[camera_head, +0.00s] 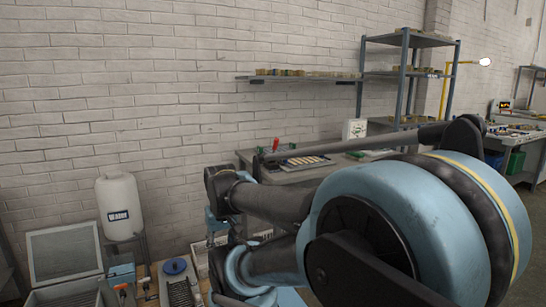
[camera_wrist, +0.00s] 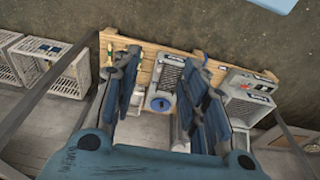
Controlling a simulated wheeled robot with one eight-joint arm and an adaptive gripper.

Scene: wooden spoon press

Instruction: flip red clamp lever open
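A small red upright shape (camera_head: 276,145) stands on the back bench in the head view. It is too small to tell whether it is the red clamp lever. I see no clear red lever in the wrist view. My gripper (camera_wrist: 166,68) has its two dark blue fingers spread well apart in the wrist view, with nothing held between them. Beyond the gap lie a wooden board (camera_wrist: 150,55) and a grey device with a round blue disc (camera_wrist: 160,103). In the head view my arm covers much of the right and middle.
In the head view, a blue knob (camera_head: 174,267) sits at the bottom, left of my arm. A white jug (camera_head: 120,208) and an open grey box (camera_head: 65,252) stand further left. White crates (camera_wrist: 38,62) and grey boxes (camera_wrist: 246,100) flank the fingers in the wrist view.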

